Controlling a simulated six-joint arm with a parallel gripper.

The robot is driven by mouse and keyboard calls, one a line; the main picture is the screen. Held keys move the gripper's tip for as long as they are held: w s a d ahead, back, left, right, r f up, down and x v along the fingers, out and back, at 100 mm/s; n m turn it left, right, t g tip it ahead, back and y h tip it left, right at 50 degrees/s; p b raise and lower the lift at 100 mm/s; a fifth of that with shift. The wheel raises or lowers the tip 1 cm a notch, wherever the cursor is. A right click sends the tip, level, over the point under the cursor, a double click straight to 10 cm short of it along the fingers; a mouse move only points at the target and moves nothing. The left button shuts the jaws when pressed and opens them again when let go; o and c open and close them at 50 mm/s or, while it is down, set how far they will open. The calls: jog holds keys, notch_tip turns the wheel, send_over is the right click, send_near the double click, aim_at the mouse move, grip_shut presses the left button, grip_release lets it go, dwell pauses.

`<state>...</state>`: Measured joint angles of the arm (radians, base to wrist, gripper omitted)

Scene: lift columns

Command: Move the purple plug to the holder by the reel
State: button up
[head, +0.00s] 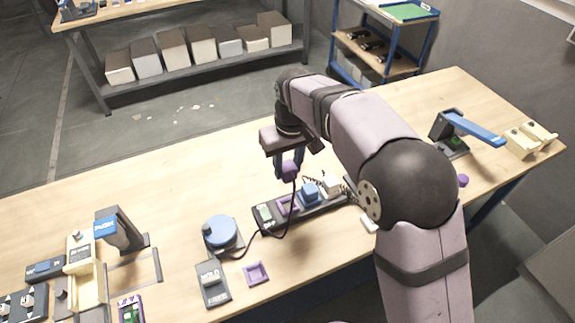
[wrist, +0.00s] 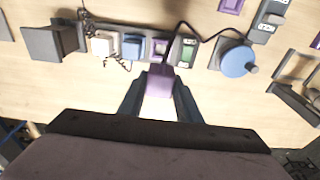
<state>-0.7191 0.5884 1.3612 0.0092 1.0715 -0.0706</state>
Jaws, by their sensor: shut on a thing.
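My gripper (head: 289,170) is shut on the purple plug (head: 289,171) and holds it above the power strip (head: 330,207). The plug also shows between the fingers in the wrist view (wrist: 159,83). The purple holder (head: 256,265) is a small square frame on the table, front right of the reel, and looks empty. It is partly cut off at the wrist view's top edge (wrist: 231,5).
The strip has a purple-rimmed socket (head: 286,205), a blue plug (head: 310,191), a white plug (head: 332,183) and a green switch (head: 264,213). A grey switch box (head: 212,284) lies left of the holder. A blue-topped stand (head: 120,230) is further left.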

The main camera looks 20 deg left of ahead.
jog(key=shift+r+p, duration=0.95)
jog(key=shift+p, duration=0.05)
jog(key=shift+s+a+f+b, duration=0.1)
jog(key=shift+s+b, duration=0.2)
jog(key=shift+s, duration=0.1)
jog(key=shift+s+b, duration=2.2)
jog(key=shift+s, duration=7.8)
jog(key=shift+a+f+b, duration=0.15)
jog(key=shift+f+b, duration=1.65)
jog(key=shift+f, duration=0.9)
jog(key=shift+a+f+b, duration=0.15)
jog(key=shift+f+b, duration=1.6)
jog(key=shift+f, duration=0.95)
jog(key=shift+a+f+b, duration=0.15)
jog(key=shift+f+b, duration=1.65)
jog(key=shift+f, duration=0.9)
jog(key=shift+p, duration=0.4)
